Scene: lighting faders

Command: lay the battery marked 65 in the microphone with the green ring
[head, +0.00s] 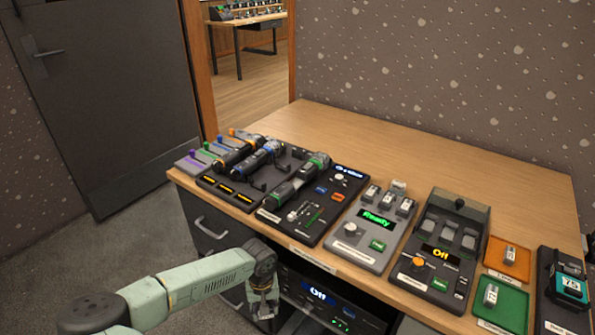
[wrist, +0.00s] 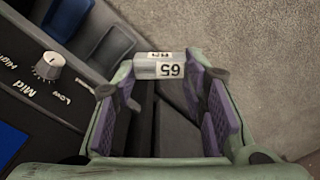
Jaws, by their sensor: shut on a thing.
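The battery marked 65 (wrist: 160,67) is a small grey cell with white labels, held at the tips of my gripper's purple-padded fingers in the wrist view. In the head view my gripper (head: 264,308) hangs in front of the desk, below its top edge; the battery is too small to make out there. The microphone with the green ring (head: 300,180) lies slanted on the dark panel on the desk, to the right of the blue-ringed (head: 258,160) and orange-ringed (head: 236,152) ones. Whether its battery bay is open is too small to tell.
A grey charger reading Ready (head: 372,228) holds several batteries. The back of the desk (head: 420,150) is clear.

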